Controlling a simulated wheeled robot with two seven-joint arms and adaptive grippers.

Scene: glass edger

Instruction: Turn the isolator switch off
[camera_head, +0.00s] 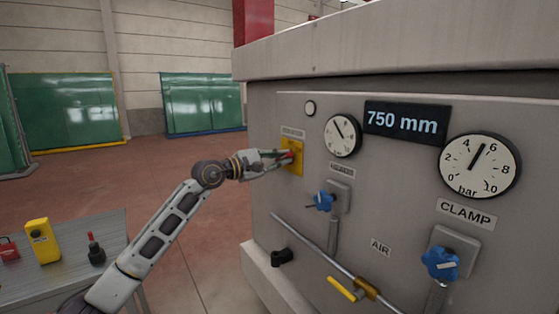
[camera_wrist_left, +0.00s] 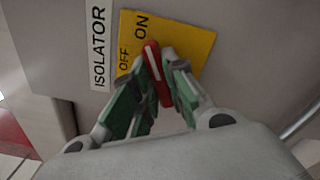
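The isolator switch is a red handle (camera_wrist_left: 157,76) with a white line, on a yellow plate (camera_wrist_left: 190,40) marked ON and OFF. An ISOLATOR label (camera_wrist_left: 98,48) is beside the plate. In the head view the yellow plate (camera_head: 298,168) is on the left part of the machine's grey front. My left gripper (camera_head: 287,156) reaches it from the left. In the wrist view the left gripper's fingers (camera_wrist_left: 155,65) lie on both sides of the red handle and appear closed on it. The handle's end lies close to both words; its exact setting is hard to tell. My right gripper is out of view.
Below right of the switch are a blue knob (camera_head: 324,201), a second blue knob (camera_head: 440,264) and a yellow-handled valve (camera_head: 342,289) on a pipe. A grey table (camera_head: 112,230) with small items stands at left.

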